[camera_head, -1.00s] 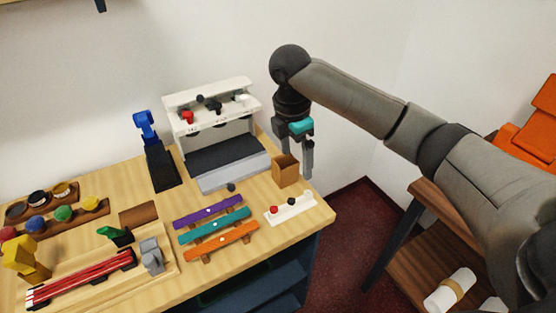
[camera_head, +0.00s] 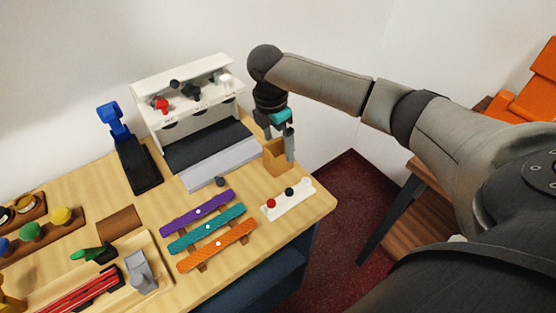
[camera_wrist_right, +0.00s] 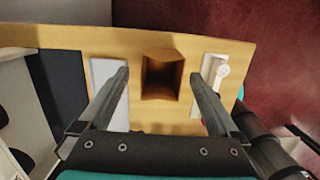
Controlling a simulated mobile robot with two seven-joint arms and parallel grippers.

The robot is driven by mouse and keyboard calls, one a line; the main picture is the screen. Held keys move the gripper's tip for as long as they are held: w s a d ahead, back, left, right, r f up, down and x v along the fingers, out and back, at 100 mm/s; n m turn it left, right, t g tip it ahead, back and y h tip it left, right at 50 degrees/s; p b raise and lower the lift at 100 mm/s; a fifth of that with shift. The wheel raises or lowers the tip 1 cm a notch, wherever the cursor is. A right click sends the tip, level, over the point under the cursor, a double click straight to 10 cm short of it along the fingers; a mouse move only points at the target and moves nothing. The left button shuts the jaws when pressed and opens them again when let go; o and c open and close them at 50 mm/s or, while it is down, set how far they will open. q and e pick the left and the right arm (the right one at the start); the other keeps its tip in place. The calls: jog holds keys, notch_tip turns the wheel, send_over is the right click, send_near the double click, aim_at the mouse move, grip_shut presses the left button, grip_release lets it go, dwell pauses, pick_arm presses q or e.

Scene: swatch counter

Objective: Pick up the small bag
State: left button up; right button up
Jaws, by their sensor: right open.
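The small bag (camera_head: 274,158) is a brown, open-topped paper bag standing upright on the counter near its right edge. In the right wrist view the bag (camera_wrist_right: 161,76) sits between the two fingers, with its dark opening facing the camera. My right gripper (camera_head: 279,143) is open, just above and beside the bag in the head view, and one finger covers part of it. The right wrist view shows both fingers of this gripper (camera_wrist_right: 165,78) spread wide, with a gap on each side of the bag. My left gripper is not in view.
A white button box (camera_head: 288,199) stands right in front of the bag. A white machine (camera_head: 190,105) with a grey tray is to its left. Purple, teal and orange strips (camera_head: 213,227) lie in front. The counter's right edge (camera_head: 327,205) is close, with red floor beyond.

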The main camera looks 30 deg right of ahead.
jog(key=shift+s+d+f+b, duration=0.1)
jog(key=shift+f+b, duration=0.2)
jog(key=shift+f, duration=1.1)
jog(key=shift+d+f+b, duration=0.1)
jog(key=shift+f+b, duration=0.2)
jog(key=shift+f, duration=1.05)
jog(key=shift+c, duration=0.2)
jog(key=c, duration=1.4)
